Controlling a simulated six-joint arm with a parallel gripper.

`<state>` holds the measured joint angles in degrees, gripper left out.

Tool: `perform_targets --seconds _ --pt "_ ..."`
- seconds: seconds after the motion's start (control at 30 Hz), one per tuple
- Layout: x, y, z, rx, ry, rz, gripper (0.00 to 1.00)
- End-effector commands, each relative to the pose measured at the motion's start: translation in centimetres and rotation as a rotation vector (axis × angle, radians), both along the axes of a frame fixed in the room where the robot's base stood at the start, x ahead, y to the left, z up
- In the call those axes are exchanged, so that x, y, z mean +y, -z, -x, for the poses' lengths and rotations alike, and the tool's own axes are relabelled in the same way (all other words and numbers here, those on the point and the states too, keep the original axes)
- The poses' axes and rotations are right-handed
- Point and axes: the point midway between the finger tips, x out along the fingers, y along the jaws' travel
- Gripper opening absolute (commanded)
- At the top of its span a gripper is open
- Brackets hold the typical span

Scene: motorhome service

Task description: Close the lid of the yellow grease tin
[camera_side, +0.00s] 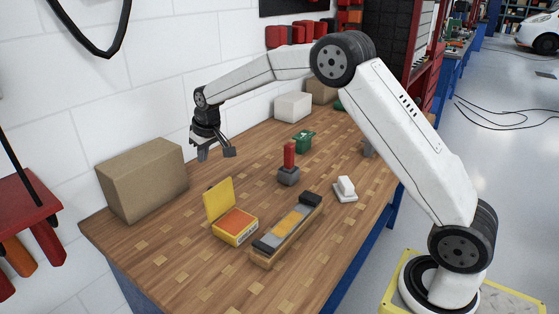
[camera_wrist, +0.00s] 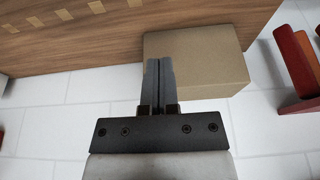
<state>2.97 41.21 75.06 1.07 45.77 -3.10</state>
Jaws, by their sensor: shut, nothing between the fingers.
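The yellow grease tin (camera_side: 235,229) stands on the wooden bench near its front left, with orange on its top face. Its yellow lid (camera_side: 217,199) is open and stands up, tilted, along the tin's left edge. My gripper (camera_side: 217,153) is in the air above the bench, behind the tin and apart from it. In the wrist view my gripper (camera_wrist: 159,62) has its two fingers together with nothing between them. The tin is not in the wrist view.
A cardboard box (camera_side: 142,182) is left of the tin; it shows in the wrist view (camera_wrist: 205,62). A red-handled thing (camera_side: 289,165), a white block (camera_side: 346,188) and a green object (camera_side: 303,141) stand farther back.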

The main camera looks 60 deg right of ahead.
Motion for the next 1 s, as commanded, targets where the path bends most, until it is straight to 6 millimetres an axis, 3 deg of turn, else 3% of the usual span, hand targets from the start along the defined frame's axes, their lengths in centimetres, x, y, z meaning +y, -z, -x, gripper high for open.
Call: perform_targets --seconds 0.17,0.57,1.0 --pt "-0.2 0.0 -1.0 -0.004 0.0 0.0 0.0" --pt "-0.2 0.6 -1.2 -0.003 0.0 0.0 0.0" --pt "-0.2 5.2 -2.7 -0.002 0.0 0.0 0.0"
